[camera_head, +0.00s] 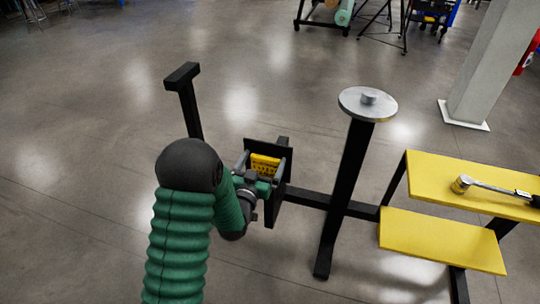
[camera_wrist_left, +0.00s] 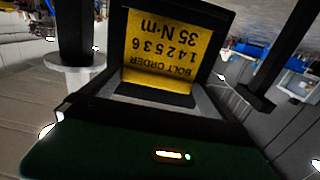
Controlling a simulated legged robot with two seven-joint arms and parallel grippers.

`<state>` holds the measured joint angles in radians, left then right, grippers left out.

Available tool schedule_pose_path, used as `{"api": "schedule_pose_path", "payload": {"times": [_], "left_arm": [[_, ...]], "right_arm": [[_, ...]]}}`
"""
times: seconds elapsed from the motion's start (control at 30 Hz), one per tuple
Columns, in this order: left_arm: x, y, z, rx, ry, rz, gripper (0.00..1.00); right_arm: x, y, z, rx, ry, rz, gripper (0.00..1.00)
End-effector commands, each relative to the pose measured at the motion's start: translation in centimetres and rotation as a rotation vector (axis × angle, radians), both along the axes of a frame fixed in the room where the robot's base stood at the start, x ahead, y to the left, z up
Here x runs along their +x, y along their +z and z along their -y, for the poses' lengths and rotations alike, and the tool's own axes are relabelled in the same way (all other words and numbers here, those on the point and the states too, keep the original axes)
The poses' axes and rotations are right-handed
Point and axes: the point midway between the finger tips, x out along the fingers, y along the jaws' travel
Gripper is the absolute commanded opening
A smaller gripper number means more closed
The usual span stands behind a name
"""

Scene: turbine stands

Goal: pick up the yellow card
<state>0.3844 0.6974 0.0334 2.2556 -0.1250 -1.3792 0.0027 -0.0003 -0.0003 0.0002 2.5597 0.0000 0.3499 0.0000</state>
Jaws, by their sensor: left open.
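The yellow card (camera_head: 264,163) stands in a black holder (camera_head: 278,213) on the dark stand frame. In the left wrist view the card (camera_wrist_left: 168,52) is upside down and reads "BOLT ORDER 142536 35 N·m". A black ledge crosses its near edge. My left gripper (camera_head: 263,167) is open in front of the card, with one finger towards each side of it. I cannot tell whether the fingers touch the card. My right gripper is in neither view.
A black post (camera_head: 188,100) rises left of the holder. A post with a round metal plate (camera_head: 352,103) stands to the right. Yellow steps (camera_head: 435,238) stand further right, with a wrench-like tool (camera_head: 490,188) on the upper one. A pillar (camera_head: 492,65) is behind.

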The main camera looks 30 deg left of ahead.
Motion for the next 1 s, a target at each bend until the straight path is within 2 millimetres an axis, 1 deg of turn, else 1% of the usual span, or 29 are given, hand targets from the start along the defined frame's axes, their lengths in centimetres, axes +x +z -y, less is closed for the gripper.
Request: {"api": "schedule_pose_path", "payload": {"times": [0.17, 0.53, 0.8, 1.0], "left_arm": [[0.1, 0.1, 0.1, 0.003, 0.0, 0.002, 1.0], [0.1, 0.0, 0.1, 0.0, -0.002, 0.001, 0.52], [0.2, 0.1, 0.0, 0.0, -0.001, 0.0, 0.51], [1.0, 1.5, 0.0, 0.0, -0.002, 0.002, 0.51]], "right_arm": [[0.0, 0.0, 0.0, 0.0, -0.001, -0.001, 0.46], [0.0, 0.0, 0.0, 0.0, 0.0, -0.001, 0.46], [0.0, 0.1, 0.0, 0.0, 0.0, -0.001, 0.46], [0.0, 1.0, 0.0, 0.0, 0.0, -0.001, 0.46]]}}
